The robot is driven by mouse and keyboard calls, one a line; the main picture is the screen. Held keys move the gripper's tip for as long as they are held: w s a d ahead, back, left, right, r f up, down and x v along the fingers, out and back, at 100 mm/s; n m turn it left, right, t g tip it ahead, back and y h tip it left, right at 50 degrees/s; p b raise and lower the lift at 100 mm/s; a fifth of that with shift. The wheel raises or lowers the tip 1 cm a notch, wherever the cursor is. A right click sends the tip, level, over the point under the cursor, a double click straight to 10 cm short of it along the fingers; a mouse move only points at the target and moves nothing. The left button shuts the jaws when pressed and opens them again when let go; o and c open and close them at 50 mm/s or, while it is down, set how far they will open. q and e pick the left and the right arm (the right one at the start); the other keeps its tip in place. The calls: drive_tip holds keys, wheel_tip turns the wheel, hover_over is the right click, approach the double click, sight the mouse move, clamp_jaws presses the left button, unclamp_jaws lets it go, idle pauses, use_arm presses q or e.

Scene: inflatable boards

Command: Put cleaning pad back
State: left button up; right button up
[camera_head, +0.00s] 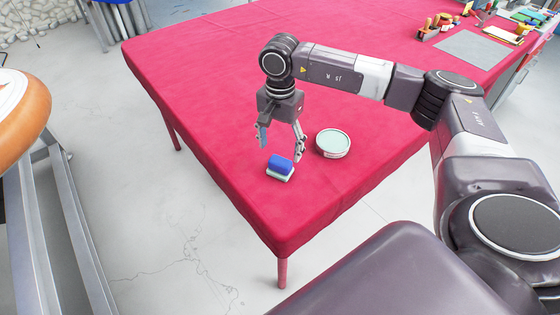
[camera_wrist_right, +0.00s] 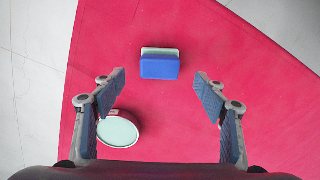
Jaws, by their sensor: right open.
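The cleaning pad (camera_head: 280,166) is a small block with a blue top and a pale green and white lower part. It lies on the red table (camera_head: 210,110) near the table's front corner. It also shows in the right wrist view (camera_wrist_right: 160,66), ahead of the fingertips and between their lines. My right gripper (camera_head: 281,145) is open and empty, above and just behind the pad; its fingers also show in the right wrist view (camera_wrist_right: 160,85). My left gripper is not in view.
A round, shallow tin with a pale green inside (camera_head: 333,143) stands right of the pad, close to one finger. A grey mat (camera_head: 472,49) and several small tools lie at the table's far right. An orange rounded object (camera_head: 28,122) is at the left edge.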

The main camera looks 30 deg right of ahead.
sight(280, 161)
drive_tip(key=shift+r, duration=2.25)
drive_tip(key=shift+s+f, duration=0.1)
